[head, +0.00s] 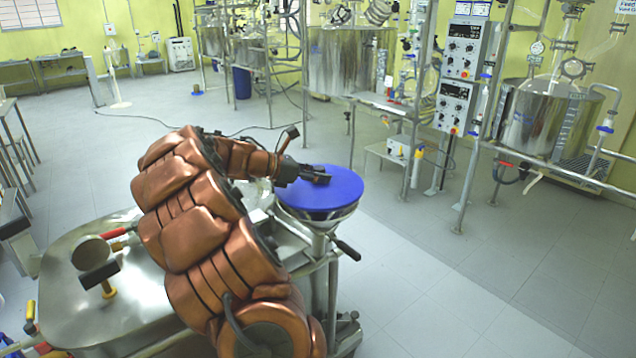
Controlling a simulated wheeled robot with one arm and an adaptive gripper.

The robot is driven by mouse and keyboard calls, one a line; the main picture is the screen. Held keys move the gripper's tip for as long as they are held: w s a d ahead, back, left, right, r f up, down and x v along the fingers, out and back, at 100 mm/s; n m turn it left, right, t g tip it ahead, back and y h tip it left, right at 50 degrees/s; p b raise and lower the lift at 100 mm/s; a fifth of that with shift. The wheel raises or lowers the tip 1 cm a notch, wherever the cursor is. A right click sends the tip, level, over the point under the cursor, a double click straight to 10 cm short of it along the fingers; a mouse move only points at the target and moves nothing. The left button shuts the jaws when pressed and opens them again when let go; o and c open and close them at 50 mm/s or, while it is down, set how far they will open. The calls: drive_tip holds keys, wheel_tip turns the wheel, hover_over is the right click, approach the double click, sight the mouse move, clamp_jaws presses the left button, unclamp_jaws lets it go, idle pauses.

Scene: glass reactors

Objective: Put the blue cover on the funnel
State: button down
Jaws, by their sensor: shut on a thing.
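The blue cover (335,190) is a flat round disc in the head view, right of my arm. It lies level over the mouth of the metal funnel (318,222), whose rim and cone show just beneath it. My gripper (318,177) reaches in from the left, over the cover's upper left part, and is shut on the cover. The exact grip point is small and dark. I cannot tell whether the cover rests fully on the rim or sits slightly above it.
The funnel belongs to a steel vessel (130,300) at the lower left, with a black handle (347,250) sticking out to the right. Steel reactors (545,120) and a control box (465,48) stand behind on frames. The tiled floor (430,270) at right is clear.

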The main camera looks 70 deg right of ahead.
sight(314, 183)
drive_tip(key=shift+f, duration=1.4)
drive_tip(key=shift+f, duration=0.15)
drive_tip(key=c, duration=0.8)
unclamp_jaws()
drive_tip(key=shift+w+a+r, duration=0.1)
drive_tip(key=shift+r, duration=0.1)
drive_tip(key=b+v, duration=0.1)
drive_tip(key=v, duration=0.9)
drive_tip(key=shift+w+a+r+b, duration=0.1)
drive_tip(key=shift+w+a+b, duration=0.1)
drive_tip(key=shift+b, duration=0.2)
drive_tip(key=shift+w+a+r, duration=0.25)
drive_tip(key=shift+w+a, duration=0.1)
